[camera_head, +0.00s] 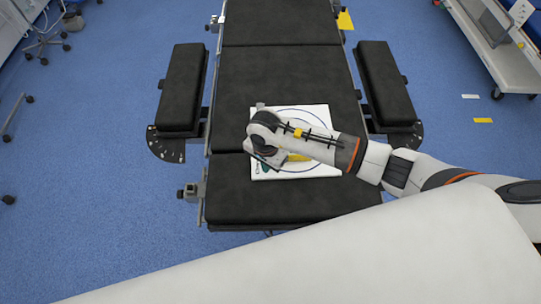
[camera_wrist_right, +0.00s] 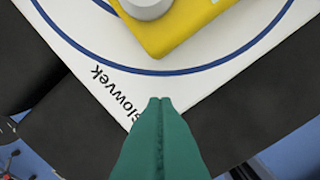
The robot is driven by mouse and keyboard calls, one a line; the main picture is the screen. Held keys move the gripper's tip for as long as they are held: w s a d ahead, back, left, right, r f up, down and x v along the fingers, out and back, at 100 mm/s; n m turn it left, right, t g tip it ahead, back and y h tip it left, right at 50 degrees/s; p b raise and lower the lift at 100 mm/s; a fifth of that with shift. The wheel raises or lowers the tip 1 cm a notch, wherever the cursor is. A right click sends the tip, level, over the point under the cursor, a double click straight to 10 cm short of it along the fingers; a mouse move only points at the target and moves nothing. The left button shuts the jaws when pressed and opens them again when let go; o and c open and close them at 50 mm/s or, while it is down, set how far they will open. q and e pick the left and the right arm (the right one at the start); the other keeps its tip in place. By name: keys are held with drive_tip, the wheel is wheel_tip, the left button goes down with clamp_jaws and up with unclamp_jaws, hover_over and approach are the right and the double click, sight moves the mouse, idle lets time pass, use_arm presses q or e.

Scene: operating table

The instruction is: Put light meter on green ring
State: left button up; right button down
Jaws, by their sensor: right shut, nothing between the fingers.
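A yellow device with a round grey-white knob, which looks like the light meter (camera_wrist_right: 190,28), lies on a white board inside a blue ring line. In the head view only a yellow part of it (camera_head: 298,157) shows beside my right wrist, and my arm hides the rest. My right gripper (camera_wrist_right: 160,101) has teal fingers, shut and empty, over the lettered corner of the board, apart from the yellow device. In the head view it is mostly hidden under my wrist. No green ring is visible; the ring line (camera_wrist_right: 150,71) that shows is blue. My left gripper is not in view.
The white board (camera_head: 322,172) lies on the black padded operating table (camera_head: 270,200). Padded side supports (camera_head: 182,88) and (camera_head: 386,85) flank the table. A cart (camera_head: 500,50) stands at the far right. The table pad beyond the board is clear.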

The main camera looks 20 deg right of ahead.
drive_tip(key=shift+w+d, duration=0.7)
drive_tip(key=shift+d, duration=0.25)
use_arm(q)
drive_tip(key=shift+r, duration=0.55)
